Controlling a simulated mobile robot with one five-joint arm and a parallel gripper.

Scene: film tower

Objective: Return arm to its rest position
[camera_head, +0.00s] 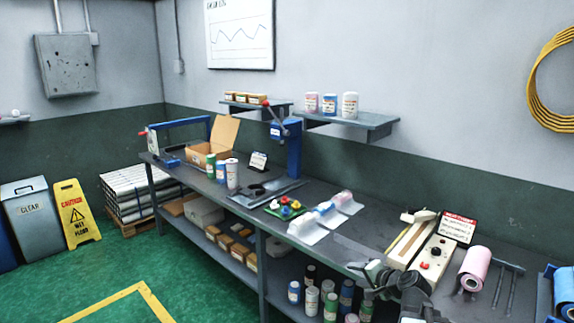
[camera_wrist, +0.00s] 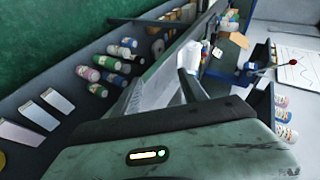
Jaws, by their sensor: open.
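My gripper (camera_head: 366,268) shows at the lower right of the head view, close to the front edge of the workbench (camera_head: 345,246). Part of my arm is cut off by the bottom of the picture. In the wrist view, my gripper (camera_wrist: 161,78) has its two fingers spread apart, with only grey bench surface showing between them. I see nothing held. I cannot tell the exact height of the fingers above the bench.
A heat sealer (camera_head: 430,252), a sign (camera_head: 458,227) and a pink roll (camera_head: 474,268) sit right of my gripper. Clear film pieces (camera_head: 325,212) lie left of it. Green floor (camera_head: 190,285) is open at left.

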